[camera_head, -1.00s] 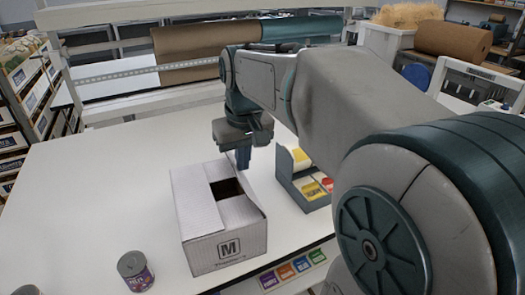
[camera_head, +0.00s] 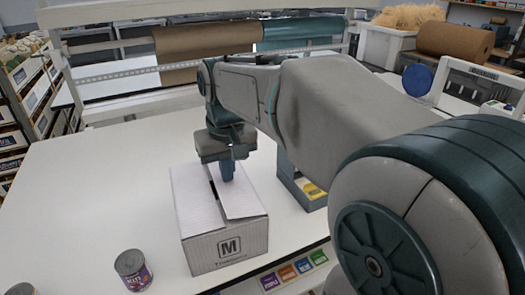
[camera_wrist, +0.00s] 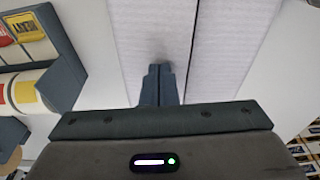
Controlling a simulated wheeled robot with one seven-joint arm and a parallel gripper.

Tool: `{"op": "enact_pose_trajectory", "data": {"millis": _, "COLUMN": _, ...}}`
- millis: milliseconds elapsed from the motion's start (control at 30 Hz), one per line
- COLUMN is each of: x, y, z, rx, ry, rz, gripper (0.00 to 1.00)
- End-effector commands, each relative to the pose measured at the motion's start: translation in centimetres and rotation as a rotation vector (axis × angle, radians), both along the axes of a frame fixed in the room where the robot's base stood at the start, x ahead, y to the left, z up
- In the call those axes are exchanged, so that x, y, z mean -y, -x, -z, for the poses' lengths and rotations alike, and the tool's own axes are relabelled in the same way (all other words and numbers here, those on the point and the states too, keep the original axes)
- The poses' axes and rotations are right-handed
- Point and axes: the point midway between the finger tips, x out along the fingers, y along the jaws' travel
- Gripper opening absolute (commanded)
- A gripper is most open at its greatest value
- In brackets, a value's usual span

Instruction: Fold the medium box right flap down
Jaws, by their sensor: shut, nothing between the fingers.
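The medium box (camera_head: 226,244) stands on the white table, a white carton with an "M" on its front. In the head view its left flap lies over the top, and its right flap (camera_head: 243,202) now lies nearly flat too, with a narrow dark gap between them. My gripper (camera_head: 228,178) is shut and empty, its fingertips down at the top of the box near the right flap. In the wrist view the shut fingers (camera_wrist: 160,75) point at the box top (camera_wrist: 200,40), close to the seam between the flaps. Whether they touch the cardboard is hard to tell.
A can (camera_head: 133,270) stands on the table (camera_head: 90,200) left of the box. A grey holder (camera_head: 297,185) with yellow packets is close to the box's right. Paper rolls (camera_head: 205,52) hang behind.

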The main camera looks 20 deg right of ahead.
Motion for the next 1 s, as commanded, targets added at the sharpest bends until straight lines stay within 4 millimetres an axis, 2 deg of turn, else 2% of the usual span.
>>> {"op": "enact_pose_trajectory", "data": {"millis": 1000, "x": -0.14, "y": 0.00, "z": 0.79, "rx": 0.001, "ry": 0.000, "rz": 0.000, "gripper": 0.00}}
